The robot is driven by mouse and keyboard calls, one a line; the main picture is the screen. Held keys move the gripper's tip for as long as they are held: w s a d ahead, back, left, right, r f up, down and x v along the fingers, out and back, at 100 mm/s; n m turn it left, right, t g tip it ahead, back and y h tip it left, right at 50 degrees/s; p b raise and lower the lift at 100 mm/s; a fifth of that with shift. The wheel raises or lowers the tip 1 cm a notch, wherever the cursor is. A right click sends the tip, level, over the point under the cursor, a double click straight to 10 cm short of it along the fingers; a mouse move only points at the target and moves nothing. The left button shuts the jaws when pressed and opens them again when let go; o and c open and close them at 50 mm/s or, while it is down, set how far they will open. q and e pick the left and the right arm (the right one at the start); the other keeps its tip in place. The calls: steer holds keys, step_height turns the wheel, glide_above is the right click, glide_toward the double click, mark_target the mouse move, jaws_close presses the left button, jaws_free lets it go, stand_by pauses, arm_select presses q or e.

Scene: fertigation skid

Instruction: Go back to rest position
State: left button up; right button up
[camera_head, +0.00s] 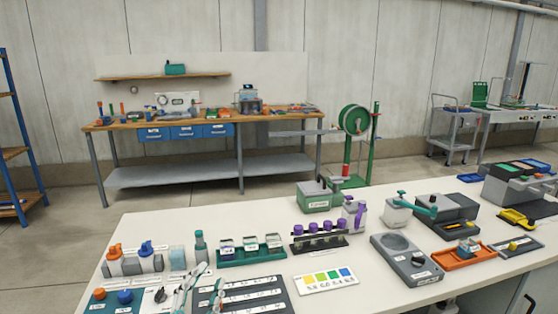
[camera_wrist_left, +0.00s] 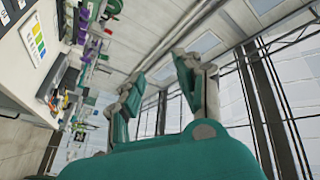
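My left gripper (camera_head: 208,279) shows at the bottom of the head view, in front of the near bench's front left part. Its two teal and white fingers stand apart. In the left wrist view the same gripper (camera_wrist_left: 157,68) is open with nothing between its fingers, and the wall and roof show behind it. The gripper overlaps a dark panel with labelled strips (camera_head: 250,295) in the head view; I cannot tell the gap between them. My right gripper is in neither view.
The white bench (camera_head: 300,265) holds a green vial rack (camera_head: 250,250), a purple-capped rack (camera_head: 320,238), a colour chart (camera_head: 325,280), a grey scale-like device (camera_head: 407,258) and an orange tray (camera_head: 465,256). A wooden workbench (camera_head: 205,122) stands behind, across open floor.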

arm_select(q)
steer(key=s+a+f+n+g+y, duration=0.3)
steer(key=s+a+f+n+g, duration=0.1)
steer(key=f, duration=0.4)
steer(key=s+a+f+n+g+y, duration=0.3)
steer(key=s+f+g, duration=0.15)
steer(key=f, duration=0.35)
steer(key=s+f+n+g+h, duration=0.1)
steer(key=s+f+g, duration=0.35)
steer(key=s, duration=0.45)
steer(key=s+f+n+g, duration=0.1)
steer(key=s+f+g, duration=0.2)
steer(key=s+f, duration=0.45)
steer(key=s+f+g, duration=0.1)
steer(key=s+f, duration=0.1)
steer(key=f, duration=1.1)
steer(key=s+f+g, duration=0.1)
steer(key=s+f, duration=0.1)
steer(key=f, duration=1.1)
steer(key=s+a+f, duration=0.2)
steer(key=s+f, duration=1.2)
steer(key=s, duration=0.1)
steer(key=shift+s+a+f+g, duration=0.3)
steer(key=shift+s+g, duration=0.1)
